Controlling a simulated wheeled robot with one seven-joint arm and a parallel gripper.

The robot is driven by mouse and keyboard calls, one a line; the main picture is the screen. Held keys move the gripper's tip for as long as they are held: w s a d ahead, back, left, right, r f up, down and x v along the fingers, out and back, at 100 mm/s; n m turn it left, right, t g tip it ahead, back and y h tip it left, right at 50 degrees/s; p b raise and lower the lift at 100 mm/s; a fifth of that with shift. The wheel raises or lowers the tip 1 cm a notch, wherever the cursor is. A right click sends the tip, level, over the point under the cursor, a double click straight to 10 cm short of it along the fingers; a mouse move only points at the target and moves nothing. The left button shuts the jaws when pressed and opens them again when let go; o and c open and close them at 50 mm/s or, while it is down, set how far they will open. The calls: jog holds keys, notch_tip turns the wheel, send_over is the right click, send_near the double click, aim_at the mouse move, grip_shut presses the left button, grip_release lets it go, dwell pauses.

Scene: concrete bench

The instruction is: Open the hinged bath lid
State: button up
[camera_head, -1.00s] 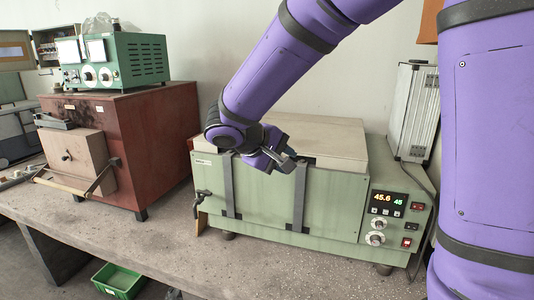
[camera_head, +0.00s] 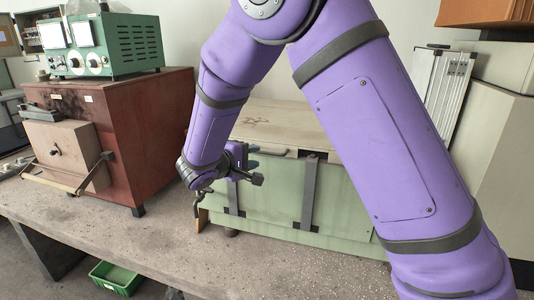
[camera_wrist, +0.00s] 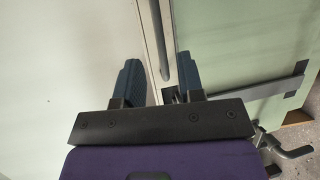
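The bath is a pale green box (camera_head: 345,205) on the bench, with a flat beige hinged lid (camera_head: 290,118) that lies shut on top. Dark straps (camera_head: 309,190) run down its front. My gripper (camera_head: 255,165) is at the lid's front edge, left of the middle. In the wrist view my gripper (camera_wrist: 160,78) is open, with two blue-grey fingers apart. A grey bar (camera_wrist: 156,35) along the lid's front edge runs between them; contact with either finger cannot be told. The lid's pale top (camera_wrist: 60,70) lies left and the green front (camera_wrist: 225,45) right. My arm hides the control panel.
A red-brown furnace box (camera_head: 150,135) with a green instrument (camera_head: 118,45) on top stands to the left. A silver case (camera_head: 445,90) stands behind at the right. The bench front (camera_head: 200,250) is clear. A green bin (camera_head: 115,278) is below.

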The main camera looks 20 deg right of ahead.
aim_at(265, 153)
jog(key=shift+x, duration=3.2)
grip_shut()
